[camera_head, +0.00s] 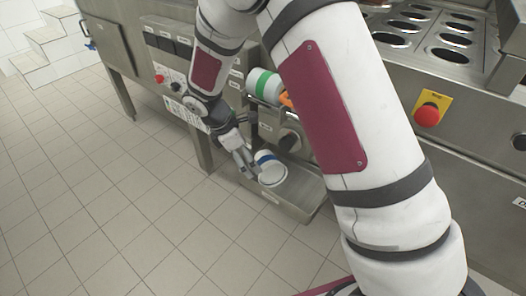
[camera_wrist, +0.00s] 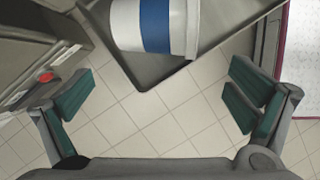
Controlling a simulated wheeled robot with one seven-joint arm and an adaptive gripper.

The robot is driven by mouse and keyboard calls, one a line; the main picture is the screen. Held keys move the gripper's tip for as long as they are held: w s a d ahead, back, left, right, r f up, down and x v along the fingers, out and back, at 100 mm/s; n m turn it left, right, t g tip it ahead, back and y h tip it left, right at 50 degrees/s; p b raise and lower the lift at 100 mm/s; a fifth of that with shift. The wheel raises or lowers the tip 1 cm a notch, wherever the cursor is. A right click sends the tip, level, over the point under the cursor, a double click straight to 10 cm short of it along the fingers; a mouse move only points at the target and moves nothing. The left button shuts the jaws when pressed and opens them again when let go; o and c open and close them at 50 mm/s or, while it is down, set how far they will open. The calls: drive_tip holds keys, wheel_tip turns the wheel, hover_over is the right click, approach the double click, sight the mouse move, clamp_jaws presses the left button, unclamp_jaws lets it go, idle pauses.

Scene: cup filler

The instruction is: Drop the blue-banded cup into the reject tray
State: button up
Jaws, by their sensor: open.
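The blue-banded cup (camera_head: 272,174) is white with a blue band. It lies on its side in the grey metal tray (camera_head: 312,194) low on the machine's front. In the wrist view the cup (camera_wrist: 127,24) is at the top, over the tray's floor (camera_wrist: 146,73). My gripper (camera_head: 246,161) is at the tray's left side, close to the cup. In the wrist view my gripper (camera_wrist: 160,98) has its fingers wide apart with nothing between them, and the cup lies beyond the fingertips. The head view does not show clearly whether a finger touches the cup.
A green-banded cup (camera_head: 264,85) lies higher up on the machine, beside an orange part (camera_head: 286,99). A red emergency button (camera_head: 427,115) is on the right panel. Several round openings are in the steel top. The tiled floor (camera_head: 130,200) at left is clear.

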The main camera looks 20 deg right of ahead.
drive_tip(key=a+p, duration=0.1)
drive_tip(key=a, duration=0.6)
drive_tip(key=shift+s, duration=0.1)
drive_tip(key=shift+s, duration=0.1)
